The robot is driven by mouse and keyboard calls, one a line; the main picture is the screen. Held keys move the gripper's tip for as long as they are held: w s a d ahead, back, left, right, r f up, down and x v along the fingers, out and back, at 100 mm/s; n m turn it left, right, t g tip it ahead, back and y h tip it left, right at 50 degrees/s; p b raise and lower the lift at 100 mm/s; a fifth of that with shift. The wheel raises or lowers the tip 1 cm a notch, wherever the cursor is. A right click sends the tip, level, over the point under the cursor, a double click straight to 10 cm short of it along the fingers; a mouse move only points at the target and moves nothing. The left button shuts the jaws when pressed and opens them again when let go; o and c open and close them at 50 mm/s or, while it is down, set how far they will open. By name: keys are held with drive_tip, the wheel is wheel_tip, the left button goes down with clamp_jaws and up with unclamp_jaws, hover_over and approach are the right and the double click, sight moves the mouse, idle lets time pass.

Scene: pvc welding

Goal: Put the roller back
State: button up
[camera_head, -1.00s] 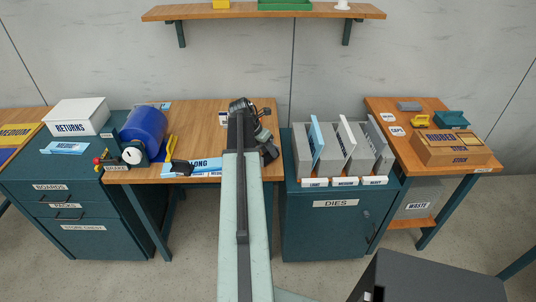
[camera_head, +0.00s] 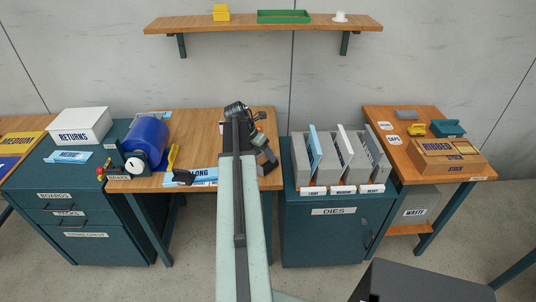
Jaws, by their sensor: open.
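My gripper (camera_head: 237,109) is at the far end of my arm, above the back right part of the wooden bench (camera_head: 210,125). Its fingers are small and dark here. I see nothing clearly held in it. I cannot pick out the roller for certain. A dark tool or holder (camera_head: 267,161) stands on the bench just right of my arm, partly hidden by it. A small black object (camera_head: 182,176) lies at the bench's front edge, beside a yellow upright piece (camera_head: 173,157).
A blue drum (camera_head: 147,137) with a dial stands at the bench's left. The dies cabinet (camera_head: 331,235) with upright boards in grey slots is to the right. A shelf (camera_head: 265,24) hangs above.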

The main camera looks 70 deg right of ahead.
drive_tip(key=p+v, duration=0.6)
drive_tip(key=v, duration=0.2)
drive_tip(key=shift+s+r, duration=0.1)
drive_tip(key=w+a+f+m+t, duration=0.1)
drive_tip(key=w+a+m+t, duration=0.15)
drive_tip(key=w+a, duration=1.15)
drive_tip(key=w+a+f+m+t, duration=0.1)
drive_tip(key=w+a+m, duration=0.3)
drive_tip(key=w+a, duration=1.05)
drive_tip(key=a+m+y, duration=0.3)
drive_tip(key=a+m, duration=0.4)
drive_tip(key=a, duration=2.8)
drive_tip(key=shift+w+f, duration=0.25)
